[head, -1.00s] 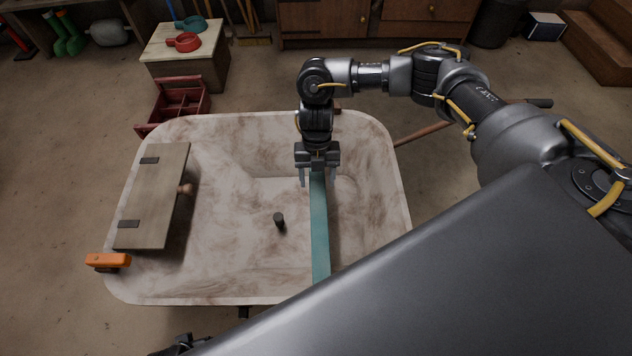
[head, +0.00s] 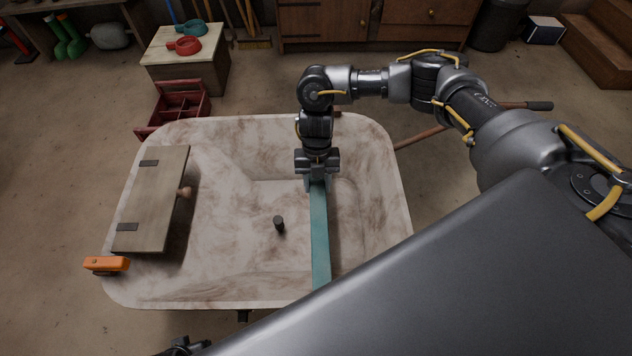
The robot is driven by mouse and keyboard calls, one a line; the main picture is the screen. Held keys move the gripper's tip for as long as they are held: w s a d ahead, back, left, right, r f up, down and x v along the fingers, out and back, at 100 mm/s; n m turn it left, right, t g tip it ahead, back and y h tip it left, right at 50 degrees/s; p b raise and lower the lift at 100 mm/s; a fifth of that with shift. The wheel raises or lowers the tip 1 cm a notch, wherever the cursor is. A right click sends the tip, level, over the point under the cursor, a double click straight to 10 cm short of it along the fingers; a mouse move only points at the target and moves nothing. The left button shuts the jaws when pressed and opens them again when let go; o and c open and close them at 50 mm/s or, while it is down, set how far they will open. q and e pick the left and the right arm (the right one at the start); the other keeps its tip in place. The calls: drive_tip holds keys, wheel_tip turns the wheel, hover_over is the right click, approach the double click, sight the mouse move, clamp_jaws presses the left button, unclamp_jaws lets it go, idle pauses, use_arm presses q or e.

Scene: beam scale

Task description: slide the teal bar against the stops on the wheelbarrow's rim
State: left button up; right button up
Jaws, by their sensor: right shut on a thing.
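The teal bar (head: 320,240) is long and flat. It lies lengthwise over the right half of the wheelbarrow's pale, rust-stained tray (head: 225,134), in the head view. Its near end reaches the near rim, beside my dark body panel; its far end is hidden under my right gripper. My right gripper (head: 318,184) points down and is shut on the bar near that far end. A small brown piece (head: 337,114) shows at the far rim behind my wrist; I cannot tell whether it is a stop.
A wooden board (head: 152,205) with a knob and dark plates lies over the tray's left side. An orange block (head: 106,264) sits at the left rim. A dark peg (head: 279,223) stands in the tray's middle. A red crate (head: 180,104) stands beyond the far-left corner.

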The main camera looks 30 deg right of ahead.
clamp_jaws()
drive_tip(key=shift+s+d, duration=0.1)
drive_tip(key=shift+d, duration=0.1)
drive_tip(key=shift+s+d+p, duration=0.3)
drive_tip(key=shift+s+d, duration=0.05)
drive_tip(key=shift+d, duration=0.35)
drive_tip(key=shift+s+d+p, duration=0.3)
drive_tip(key=shift+d, duration=0.35)
drive_tip(key=shift+s+d, duration=0.15)
drive_tip(key=shift+d, duration=0.2)
drive_tip(key=shift+a, duration=0.1)
drive_tip(key=o, duration=1.4)
unclamp_jaws()
